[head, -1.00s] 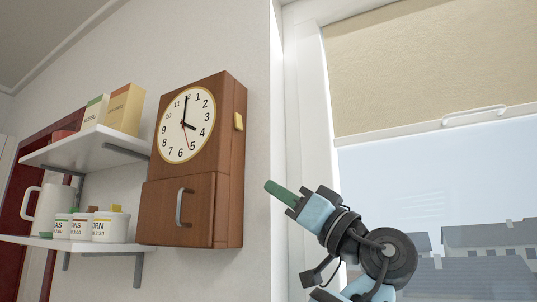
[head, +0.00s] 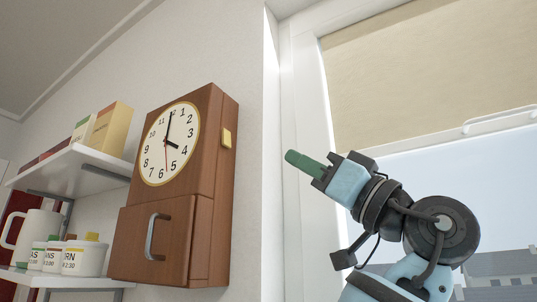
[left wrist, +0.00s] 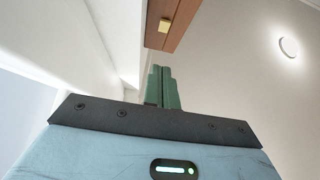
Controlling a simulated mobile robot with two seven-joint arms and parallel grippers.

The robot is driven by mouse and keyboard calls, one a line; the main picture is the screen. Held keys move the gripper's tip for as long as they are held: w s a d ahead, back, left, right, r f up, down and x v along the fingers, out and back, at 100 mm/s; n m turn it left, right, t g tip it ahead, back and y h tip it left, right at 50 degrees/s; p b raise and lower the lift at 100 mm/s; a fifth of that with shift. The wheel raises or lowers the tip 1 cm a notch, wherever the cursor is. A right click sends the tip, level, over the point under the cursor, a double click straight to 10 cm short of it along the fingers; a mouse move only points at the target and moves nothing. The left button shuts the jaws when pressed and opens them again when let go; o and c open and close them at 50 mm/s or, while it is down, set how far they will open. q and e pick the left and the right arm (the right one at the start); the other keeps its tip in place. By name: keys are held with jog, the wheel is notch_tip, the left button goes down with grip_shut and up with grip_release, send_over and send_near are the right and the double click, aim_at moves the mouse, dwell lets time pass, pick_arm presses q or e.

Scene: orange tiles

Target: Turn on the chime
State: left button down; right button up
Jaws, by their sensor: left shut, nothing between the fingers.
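A brown wooden wall clock (head: 207,190) hangs on the wall left of the window. Its round white dial faces left of me, and a lower door with a metal handle sits under it. A small yellow button or switch (head: 227,138) is on its right side; it also shows in the left wrist view (left wrist: 164,25). My left gripper (head: 290,157) has green fingers, shut and empty, to the right of the clock and slightly lower than the yellow piece, apart from it. The left wrist view shows the shut fingers (left wrist: 162,72) below the clock's side. My right gripper is not in view.
A window frame (head: 300,100) and a beige blind (head: 420,70) are behind and right of my left arm. White shelves (head: 75,165) left of the clock hold boxes, a white jug (head: 38,236) and labelled canisters (head: 85,258). The space between fingers and clock looks clear.

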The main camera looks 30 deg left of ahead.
aim_at(229, 145)
pick_arm(q)
jog(key=x, duration=0.9)
jog(key=shift+s+a, duration=0.1)
jog(key=a, duration=0.3)
jog(key=shift+a, duration=0.1)
jog(key=shift+w+a+f, duration=0.15)
jog(key=shift+w+a, duration=0.1)
jog(key=shift+a, duration=0.25)
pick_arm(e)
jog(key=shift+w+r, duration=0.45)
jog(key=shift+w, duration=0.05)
